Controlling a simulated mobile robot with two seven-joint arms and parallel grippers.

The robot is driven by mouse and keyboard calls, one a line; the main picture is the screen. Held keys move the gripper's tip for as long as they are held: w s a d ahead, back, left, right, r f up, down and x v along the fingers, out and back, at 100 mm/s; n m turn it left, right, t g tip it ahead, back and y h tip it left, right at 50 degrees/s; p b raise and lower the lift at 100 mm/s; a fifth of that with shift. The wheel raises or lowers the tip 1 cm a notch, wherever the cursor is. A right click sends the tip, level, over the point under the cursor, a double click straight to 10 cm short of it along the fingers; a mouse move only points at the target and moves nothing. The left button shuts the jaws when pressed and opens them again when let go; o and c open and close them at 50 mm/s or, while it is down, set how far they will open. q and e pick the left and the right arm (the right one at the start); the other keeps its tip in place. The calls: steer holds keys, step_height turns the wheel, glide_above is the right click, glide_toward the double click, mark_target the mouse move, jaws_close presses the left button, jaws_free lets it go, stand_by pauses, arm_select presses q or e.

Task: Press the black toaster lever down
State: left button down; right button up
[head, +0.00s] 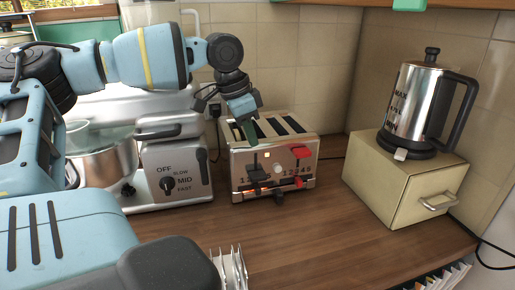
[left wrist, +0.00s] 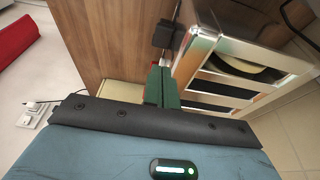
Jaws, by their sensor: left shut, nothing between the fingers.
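The silver toaster (head: 238,184) stands on the wooden counter with its slots facing up. Its black lever (head: 258,173) sticks out on the left half of the front face, and a red lever (head: 300,151) sits higher on the right half. My left gripper (head: 248,133) is shut and empty, its green fingers pointing down at the toaster's front top edge, above the black lever. In the left wrist view, the shut fingers (left wrist: 161,87) are beside the toaster's metal rim (left wrist: 194,57), and the black lever (left wrist: 166,34) shows just past their tips. I cannot tell whether they touch. My right gripper is not in view.
A stand mixer (head: 180,175) with a steel bowl (head: 105,162) is left of the toaster. A kettle (head: 416,108) stands on a beige drawer box (head: 382,190) at the right. The wooden counter (head: 300,235) in front of the toaster is mostly clear.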

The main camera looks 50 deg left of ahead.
arm_select(q)
steer(key=v, duration=0.5)
steer(key=shift+s+a+r, duration=0.1)
steer(key=shift+s+r, duration=0.15)
stand_by(0.4)
